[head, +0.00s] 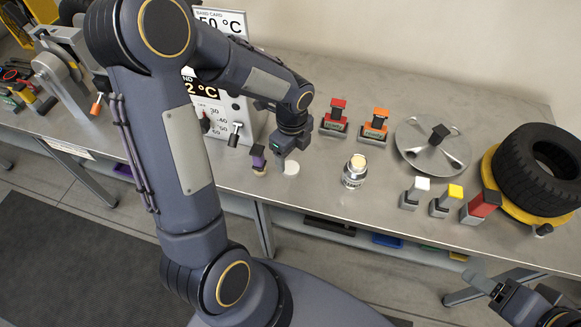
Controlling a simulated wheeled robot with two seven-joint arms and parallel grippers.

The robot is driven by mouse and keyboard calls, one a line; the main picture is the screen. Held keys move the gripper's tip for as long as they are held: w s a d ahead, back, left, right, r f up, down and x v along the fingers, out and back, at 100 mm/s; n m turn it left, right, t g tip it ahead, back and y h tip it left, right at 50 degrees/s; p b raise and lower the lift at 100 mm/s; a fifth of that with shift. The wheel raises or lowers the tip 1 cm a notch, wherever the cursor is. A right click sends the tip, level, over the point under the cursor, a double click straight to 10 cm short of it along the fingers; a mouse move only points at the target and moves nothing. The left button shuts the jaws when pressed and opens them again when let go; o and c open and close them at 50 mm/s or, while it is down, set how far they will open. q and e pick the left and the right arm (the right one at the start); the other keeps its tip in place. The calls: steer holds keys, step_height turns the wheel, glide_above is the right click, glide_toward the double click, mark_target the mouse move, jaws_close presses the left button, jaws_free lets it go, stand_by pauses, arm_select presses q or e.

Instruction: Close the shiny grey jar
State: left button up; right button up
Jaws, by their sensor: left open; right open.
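The shiny grey jar (353,177) stands upright on the metal bench, near its front edge. Its top shows a round cream-coloured surface; I cannot tell whether that is a cap or the contents. A small white disc (291,168) lies on the bench to the left of the jar; it may be a lid. My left gripper (285,149) is open and empty, just above the disc and left of the jar, pointing down. My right gripper (485,284) is open at the lower right, in front of the bench and far from the jar.
A small purple-topped piece (258,157) stands left of the disc. Red (335,118) and orange (376,123) stamps are behind the jar.

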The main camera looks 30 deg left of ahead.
mark_target(291, 167)
arm_select(q)
step_height(291, 167, down, 5)
steer(key=shift+s+a+f, duration=0.1)
stand_by(0.4)
steer(key=c, duration=1)
steer(key=shift+c, duration=0.2)
steer(key=shift+r, duration=0.7)
steer(key=s+d+r, duration=0.5)
steer(key=s+r, duration=0.6)
steer(key=s, duration=0.2)
steer(key=shift+r, duration=0.3)
